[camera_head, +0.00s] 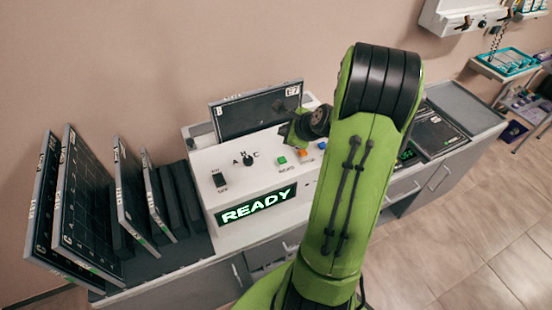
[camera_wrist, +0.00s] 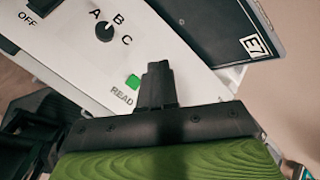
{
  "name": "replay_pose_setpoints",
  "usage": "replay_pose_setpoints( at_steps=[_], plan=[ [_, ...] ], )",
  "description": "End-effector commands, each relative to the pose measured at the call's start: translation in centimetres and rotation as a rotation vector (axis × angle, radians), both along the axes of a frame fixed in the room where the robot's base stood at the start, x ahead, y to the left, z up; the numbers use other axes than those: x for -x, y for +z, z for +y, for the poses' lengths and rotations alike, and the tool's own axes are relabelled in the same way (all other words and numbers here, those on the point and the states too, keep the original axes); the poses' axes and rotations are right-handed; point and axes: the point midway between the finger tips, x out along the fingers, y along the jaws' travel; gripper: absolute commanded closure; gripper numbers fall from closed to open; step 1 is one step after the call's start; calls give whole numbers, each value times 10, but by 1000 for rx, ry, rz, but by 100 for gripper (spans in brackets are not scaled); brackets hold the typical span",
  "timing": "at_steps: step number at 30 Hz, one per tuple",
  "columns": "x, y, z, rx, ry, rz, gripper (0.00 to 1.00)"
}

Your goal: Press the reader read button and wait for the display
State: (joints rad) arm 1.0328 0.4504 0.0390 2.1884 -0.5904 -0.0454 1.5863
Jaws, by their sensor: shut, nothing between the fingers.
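The reader is a white console (camera_head: 205,160) on a counter, and its display (camera_head: 256,204) shows READY in green letters. My gripper (camera_wrist: 157,72) is shut and empty. In the wrist view its fingertips appear just right of the green button; whether they touch the panel cannot be told. My arm covers the right part of the reader in the head view.
A dark plate marked E7 (camera_head: 250,112) stands in the reader's back. A knob (camera_head: 247,160) and a switch (camera_head: 220,181) sit left of the button, an orange button (camera_head: 303,153) right. Upright panels (camera_head: 85,205) stand at left.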

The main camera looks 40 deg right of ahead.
Motion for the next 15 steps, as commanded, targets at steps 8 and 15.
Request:
replay_pose_setpoints(
  at_steps=[8, 15],
  plan=[
    [0, -14, 1, 1, 3, 1, 100],
    [0, -50, 1, 0, 4, 2, 100]
  ],
)
